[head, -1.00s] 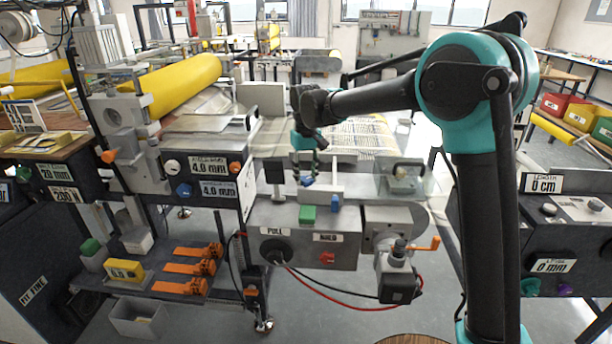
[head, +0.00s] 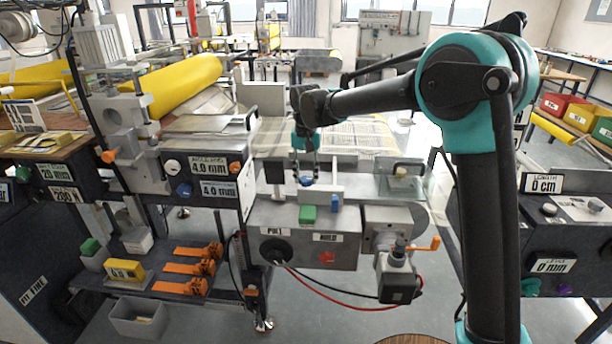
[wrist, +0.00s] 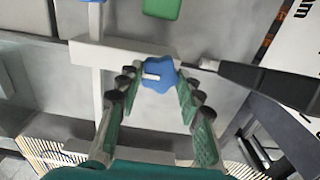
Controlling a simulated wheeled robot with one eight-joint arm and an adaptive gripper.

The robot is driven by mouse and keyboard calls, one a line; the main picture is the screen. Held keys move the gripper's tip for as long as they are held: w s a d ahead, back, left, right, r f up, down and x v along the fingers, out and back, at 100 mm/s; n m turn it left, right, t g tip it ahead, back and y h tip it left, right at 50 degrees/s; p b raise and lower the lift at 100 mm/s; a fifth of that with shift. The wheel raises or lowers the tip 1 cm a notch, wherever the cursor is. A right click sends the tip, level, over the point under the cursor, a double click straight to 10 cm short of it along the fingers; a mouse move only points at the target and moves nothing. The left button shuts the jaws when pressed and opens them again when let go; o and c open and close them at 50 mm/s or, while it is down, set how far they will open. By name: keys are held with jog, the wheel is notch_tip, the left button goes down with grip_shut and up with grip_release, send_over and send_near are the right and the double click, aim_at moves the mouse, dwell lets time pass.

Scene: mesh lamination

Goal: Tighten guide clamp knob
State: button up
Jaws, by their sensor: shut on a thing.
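The blue guide clamp knob (wrist: 159,74) is a small lobed knob with a white mark on its face. It sits on a pale metal bar (wrist: 125,55) and shows between the fingertips of my gripper (wrist: 157,82) in the wrist view. My gripper is shut on the knob, one green-padded finger on each side. In the head view my gripper (head: 306,172) points down over the machine's side, with the small blue knob (head: 306,181) at its tips. The fingers partly hide the knob there.
A dark lever (wrist: 265,82) lies close to the right finger in the wrist view. An orange crank (head: 428,244) stands to the right.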

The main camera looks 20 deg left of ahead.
aim_at(306, 179)
dwell(0.3)
jog(key=o, duration=1.2)
jog(key=shift+c, duration=0.2)
jog(key=shift+r, duration=0.1)
notch_tip(306, 179, up, 12)
